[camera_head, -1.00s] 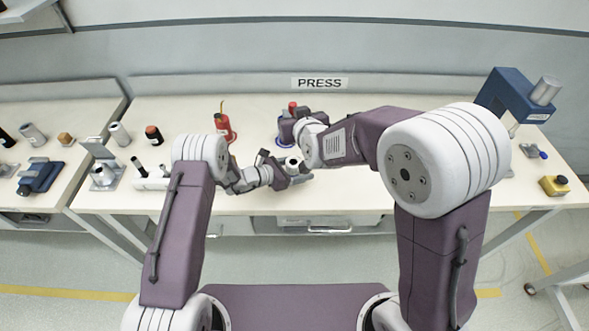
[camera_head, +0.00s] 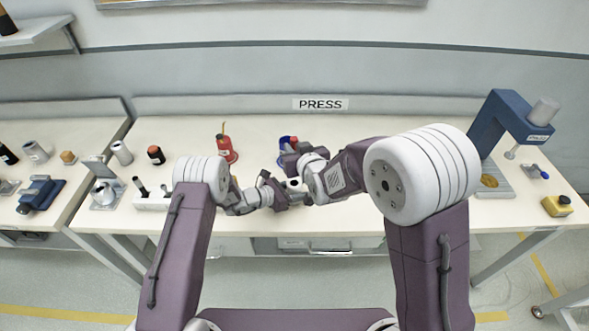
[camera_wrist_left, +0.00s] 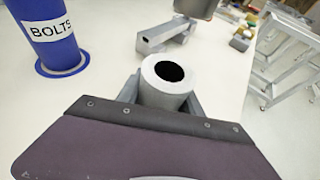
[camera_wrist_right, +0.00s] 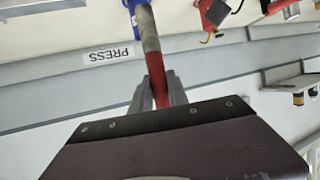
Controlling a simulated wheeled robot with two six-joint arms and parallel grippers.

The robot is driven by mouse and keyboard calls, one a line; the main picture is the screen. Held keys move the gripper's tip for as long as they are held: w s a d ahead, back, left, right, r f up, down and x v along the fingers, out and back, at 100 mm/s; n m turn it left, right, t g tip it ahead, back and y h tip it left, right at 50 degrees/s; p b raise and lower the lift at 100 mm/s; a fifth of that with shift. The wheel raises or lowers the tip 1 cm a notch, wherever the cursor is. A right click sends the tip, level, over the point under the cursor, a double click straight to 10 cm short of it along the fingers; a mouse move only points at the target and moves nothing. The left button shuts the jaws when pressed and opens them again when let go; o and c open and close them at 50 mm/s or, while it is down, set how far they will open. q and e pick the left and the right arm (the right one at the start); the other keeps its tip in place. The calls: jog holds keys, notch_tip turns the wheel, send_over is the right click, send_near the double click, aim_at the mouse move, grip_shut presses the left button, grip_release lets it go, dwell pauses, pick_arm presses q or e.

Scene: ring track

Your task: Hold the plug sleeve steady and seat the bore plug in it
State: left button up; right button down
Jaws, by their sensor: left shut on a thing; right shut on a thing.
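The plug sleeve (camera_wrist_left: 166,80) is a short grey tube with a dark open bore. In the left wrist view it stands with the bore facing up between the fingers of my left gripper (camera_wrist_left: 162,92), which is shut on it. It also shows as a pale ring in the head view (camera_head: 294,184). My right gripper (camera_wrist_right: 158,95) is shut on the bore plug (camera_wrist_right: 161,88), red between the fingers with a grey length reaching beyond them. In the head view my right gripper (camera_head: 290,160) is just above and behind the sleeve. The plug is apart from the bore.
A blue bin labelled BOLTS (camera_wrist_left: 58,35) stands on the bench near the sleeve. A blue press (camera_head: 510,120) and a yellow box (camera_head: 557,206) are at the right.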

pick_arm(q)
jog(key=shift+s, duration=0.1)
pick_arm(e)
notch_tip(320, 180, down, 4)
jog(key=shift+s+r, duration=0.1)
jog(key=shift+f, duration=0.35)
jog(key=shift+f, duration=0.55)
jog(key=c, duration=1.3)
grip_release()
